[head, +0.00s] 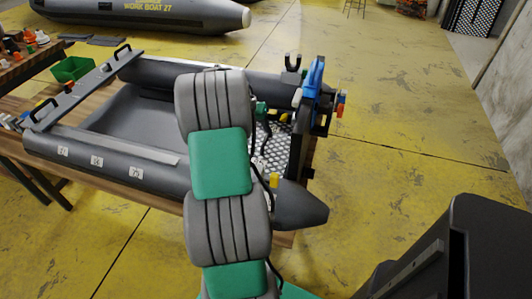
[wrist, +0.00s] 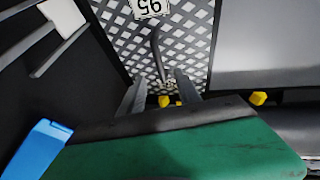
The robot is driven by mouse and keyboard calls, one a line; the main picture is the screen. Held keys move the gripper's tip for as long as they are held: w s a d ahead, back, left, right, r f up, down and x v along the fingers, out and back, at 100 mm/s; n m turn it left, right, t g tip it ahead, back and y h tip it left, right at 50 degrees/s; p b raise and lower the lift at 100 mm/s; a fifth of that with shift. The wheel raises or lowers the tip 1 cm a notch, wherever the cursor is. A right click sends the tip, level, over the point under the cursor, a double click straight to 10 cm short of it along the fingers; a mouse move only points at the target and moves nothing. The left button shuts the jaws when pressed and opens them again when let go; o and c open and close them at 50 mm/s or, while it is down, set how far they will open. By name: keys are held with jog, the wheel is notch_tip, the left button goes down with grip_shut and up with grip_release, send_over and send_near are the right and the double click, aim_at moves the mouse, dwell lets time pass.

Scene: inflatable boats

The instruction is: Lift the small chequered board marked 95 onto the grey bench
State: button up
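The chequered board (wrist: 190,45) marked 95 fills the upper middle of the wrist view. Its white 95 label (wrist: 151,7) appears upside down at the top edge. It also shows in the head view (head: 274,150) at the boat's right end, partly behind my arm. My gripper (wrist: 160,84) has its two grey fingers apart over the board's near part. A thin dark upright bar or handle (wrist: 157,52) shows beyond and between the fingertips; I cannot tell whether they touch it. A long grey plank (head: 80,92), perhaps the bench, lies across the boat's left end with black handles.
The grey inflatable boat (head: 110,172) rests on a wooden table. A blue part (head: 313,77) stands upright at its right end; yellow pieces (head: 274,180) sit near the board. A green bin (head: 72,68) is at left.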

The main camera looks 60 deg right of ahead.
aim_at(266, 138)
jog(key=x, duration=0.7)
jog(key=shift+f, duration=0.15)
grip_shut()
dwell(1.1)
